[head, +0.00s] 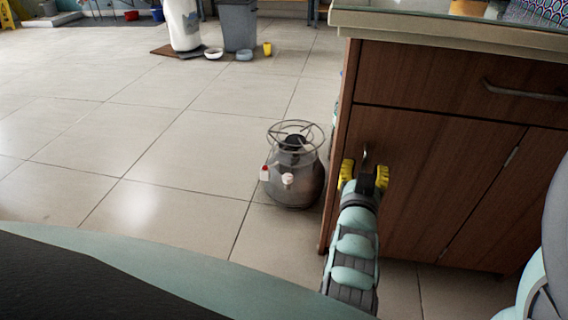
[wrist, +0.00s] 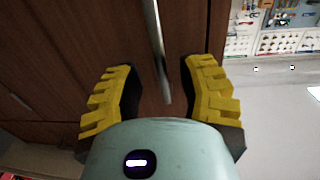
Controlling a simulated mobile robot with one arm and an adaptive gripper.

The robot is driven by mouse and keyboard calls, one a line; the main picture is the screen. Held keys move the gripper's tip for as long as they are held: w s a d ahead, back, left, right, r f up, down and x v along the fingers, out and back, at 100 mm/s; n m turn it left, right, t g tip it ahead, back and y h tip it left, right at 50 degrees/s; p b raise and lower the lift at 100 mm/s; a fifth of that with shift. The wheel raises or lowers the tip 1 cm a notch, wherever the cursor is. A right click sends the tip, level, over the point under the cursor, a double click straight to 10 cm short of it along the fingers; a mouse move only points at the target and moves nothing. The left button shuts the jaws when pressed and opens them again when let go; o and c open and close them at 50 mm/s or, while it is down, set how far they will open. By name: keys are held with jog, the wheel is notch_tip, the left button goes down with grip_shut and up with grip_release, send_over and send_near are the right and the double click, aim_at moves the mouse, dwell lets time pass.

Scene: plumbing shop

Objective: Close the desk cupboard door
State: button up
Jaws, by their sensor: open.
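The desk cupboard door (head: 425,170) is a brown wooden panel below a drawer. It looks about flush with the cabinet front; I cannot tell whether a small gap is left. Its metal handle (head: 365,154) is upright near the door's left edge and also shows in the wrist view (wrist: 157,45). My gripper (head: 364,172) is open in front of the door. In the wrist view its yellow fingers (wrist: 158,72) stand on either side of the handle, which appears between them; contact cannot be seen.
A drawer (head: 450,75) with a bar handle sits above the door, under a pale countertop (head: 440,30). A second door (head: 510,210) is to the right. A grey gas burner (head: 293,180) stands on the floor just left of the cabinet.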

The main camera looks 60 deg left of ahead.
jog(key=v, duration=0.7)
jog(key=shift+s, duration=0.3)
jog(key=shift+d, duration=0.15)
